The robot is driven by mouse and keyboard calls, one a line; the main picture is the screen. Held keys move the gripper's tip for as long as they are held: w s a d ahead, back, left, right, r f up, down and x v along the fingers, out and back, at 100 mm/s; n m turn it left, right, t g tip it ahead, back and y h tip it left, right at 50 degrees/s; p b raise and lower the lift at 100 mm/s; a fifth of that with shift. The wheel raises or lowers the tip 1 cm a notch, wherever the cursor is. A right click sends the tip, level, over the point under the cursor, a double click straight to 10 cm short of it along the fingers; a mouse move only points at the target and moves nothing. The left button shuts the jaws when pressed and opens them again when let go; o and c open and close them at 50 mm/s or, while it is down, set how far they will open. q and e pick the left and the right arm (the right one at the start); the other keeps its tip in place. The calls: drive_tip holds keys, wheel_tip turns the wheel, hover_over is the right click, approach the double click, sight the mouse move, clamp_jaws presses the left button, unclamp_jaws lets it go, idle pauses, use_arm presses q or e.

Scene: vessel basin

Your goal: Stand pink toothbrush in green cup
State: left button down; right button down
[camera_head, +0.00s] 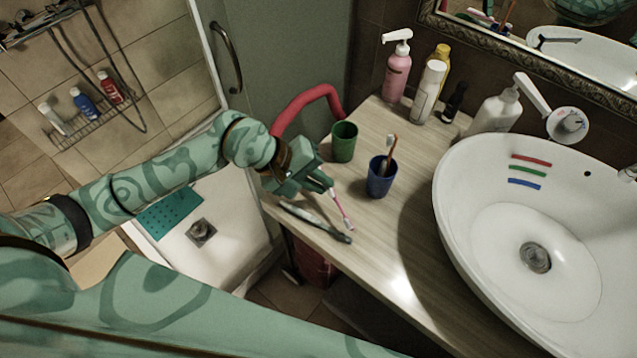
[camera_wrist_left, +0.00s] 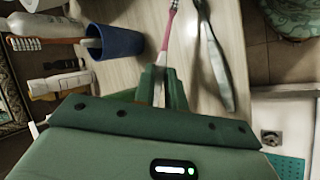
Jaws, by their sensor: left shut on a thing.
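The pink toothbrush (camera_head: 342,210) is held in my left gripper (camera_head: 326,185) at the front left of the wooden counter. The gripper is shut on it. In the left wrist view, the pink toothbrush (camera_wrist_left: 173,22) extends upward from between the closed fingers (camera_wrist_left: 163,84). I cannot tell whether its far end touches the counter. The green cup (camera_head: 344,141) stands upright on the counter, just behind and right of the gripper; it looks empty, though its bottom is hidden. My right gripper is not in view.
A blue cup (camera_head: 381,178) holding an orange toothbrush (camera_head: 390,150) stands right of the gripper. Several bottles, including a pink dispenser (camera_head: 397,75), stand behind.

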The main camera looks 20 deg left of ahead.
use_arm(q)
drive_tip(key=shift+f, duration=0.5)
drive_tip(key=shift+f, duration=0.15)
drive_tip(key=shift+f+b, duration=0.3)
drive_tip(key=shift+b, duration=0.05)
drive_tip(key=c, duration=1.5)
unclamp_jaws()
drive_tip(key=shift+o, duration=0.2)
drive_tip(key=shift+r, duration=0.1)
drive_tip(key=shift+r+p, duration=0.3)
drive_tip(key=v, duration=1.2)
drive_tip(key=shift+p, duration=0.4)
